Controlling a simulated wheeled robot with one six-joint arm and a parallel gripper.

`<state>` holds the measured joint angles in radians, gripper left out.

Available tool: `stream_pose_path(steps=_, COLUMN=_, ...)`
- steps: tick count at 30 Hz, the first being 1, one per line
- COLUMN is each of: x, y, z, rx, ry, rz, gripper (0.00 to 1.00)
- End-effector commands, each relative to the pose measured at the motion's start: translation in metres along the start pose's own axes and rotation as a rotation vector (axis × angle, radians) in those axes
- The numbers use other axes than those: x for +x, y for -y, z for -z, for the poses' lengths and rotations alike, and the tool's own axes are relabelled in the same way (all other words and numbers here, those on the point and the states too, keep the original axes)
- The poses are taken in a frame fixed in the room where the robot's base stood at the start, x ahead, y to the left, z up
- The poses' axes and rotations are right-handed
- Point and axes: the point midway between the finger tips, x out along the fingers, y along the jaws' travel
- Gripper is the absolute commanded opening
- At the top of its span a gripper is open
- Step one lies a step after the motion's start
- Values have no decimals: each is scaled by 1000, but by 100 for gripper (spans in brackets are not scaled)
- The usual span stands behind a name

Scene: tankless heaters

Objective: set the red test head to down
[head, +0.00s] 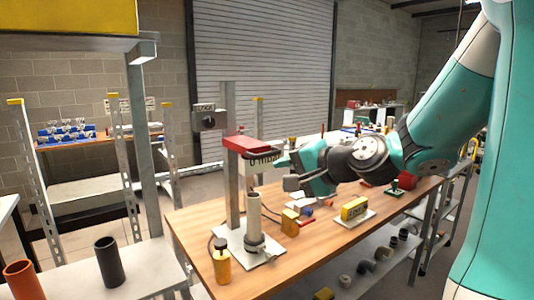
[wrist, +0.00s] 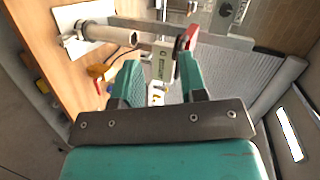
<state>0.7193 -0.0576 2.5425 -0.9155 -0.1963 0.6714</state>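The red test head (head: 247,145) juts out from a grey upright post (head: 230,190), well above a pale vertical cylinder (head: 254,220) on a white base plate. A pale lettered part (head: 264,158) sits under its red top. My gripper (head: 283,163) is at the right end of the head. In the wrist view the red part (wrist: 192,37) shows by the right fingertip. The pale lettered part (wrist: 161,66) shows between the teal fingers of my gripper (wrist: 158,62), with gaps on both sides. The fingers are apart; contact with the head cannot be told.
A shelf frame with a yellow top (head: 65,18) stands at the left. Shelves with parts lie below the bench.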

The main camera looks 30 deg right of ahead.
Motion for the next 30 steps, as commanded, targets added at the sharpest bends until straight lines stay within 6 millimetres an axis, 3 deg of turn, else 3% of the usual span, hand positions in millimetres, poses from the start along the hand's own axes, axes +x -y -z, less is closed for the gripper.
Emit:
stream_pose_path(steps=1, x=-8, y=0, z=25, rx=76, ry=-80, rz=35, gripper=39)
stream_pose_path(steps=4, x=-19, y=2, z=55, rx=175, ry=-180, rz=95, gripper=39)
stream_pose_path(steps=7, x=-24, y=3, z=69, rx=220, ry=-226, rz=126, gripper=39)
stream_pose_path(steps=11, x=-15, y=6, z=75, rx=230, ry=-231, rz=133, gripper=39)
stream_pose_path(steps=30, x=116, y=20, z=105, rx=225, ry=-229, rz=129, gripper=39)
